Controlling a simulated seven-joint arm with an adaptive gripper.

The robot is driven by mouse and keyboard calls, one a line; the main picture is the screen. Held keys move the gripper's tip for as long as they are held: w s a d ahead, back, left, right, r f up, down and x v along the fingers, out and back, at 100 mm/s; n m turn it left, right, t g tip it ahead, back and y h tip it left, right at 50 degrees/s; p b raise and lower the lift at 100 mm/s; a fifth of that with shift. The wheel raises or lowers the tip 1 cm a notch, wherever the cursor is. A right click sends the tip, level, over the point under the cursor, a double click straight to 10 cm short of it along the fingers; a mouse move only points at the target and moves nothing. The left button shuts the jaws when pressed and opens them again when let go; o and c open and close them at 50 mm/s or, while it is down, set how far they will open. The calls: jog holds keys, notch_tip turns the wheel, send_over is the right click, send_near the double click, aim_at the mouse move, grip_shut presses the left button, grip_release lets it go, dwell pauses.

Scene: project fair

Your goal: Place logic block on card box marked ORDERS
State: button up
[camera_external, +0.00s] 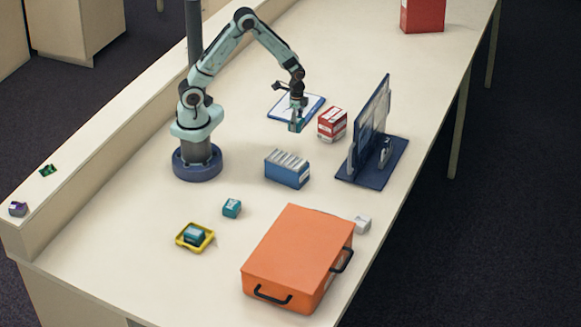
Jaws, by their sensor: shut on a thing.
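My gripper (297,116) hangs over the near edge of a blue-edged board with a white sheet. It is shut on a small teal block (295,127), which looks like the logic block; the fingers partly hide it. A blue box with a row of upright white cards (288,169) stands nearer the camera, below the gripper in the picture. A red box with white labels (332,124) stands just right of the gripper. The lettering is too small to read, so I cannot tell which box is marked ORDERS.
A blue display stand (372,170) rises at the right. An orange case (298,255) fills the front, with a pale block (362,224) beside it. A second teal block (231,208) and a yellow tray (181,242) holding another lie front left. Table between them is clear.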

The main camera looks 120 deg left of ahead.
notch_tip(320, 180, up, 2)
jog(key=shift+s+d+n, duration=0.25)
jog(key=shift+s+n, duration=0.05)
jog(key=shift+n, duration=0.3)
jog(key=d+r+n, duration=0.1)
jog(key=d+r, duration=0.1)
jog(key=d, duration=0.3)
notch_tip(320, 180, up, 4)
jog(key=m, duration=0.3)
send_over(287, 159)
notch_tip(287, 159, down, 7)
jog(key=shift+s+a, duration=0.1)
jog(key=shift+s, duration=0.05)
jog(key=shift+f, duration=0.4)
jog(key=shift+f, duration=0.1)
jog(key=o, duration=1.2)
jog(key=shift+c, duration=0.2)
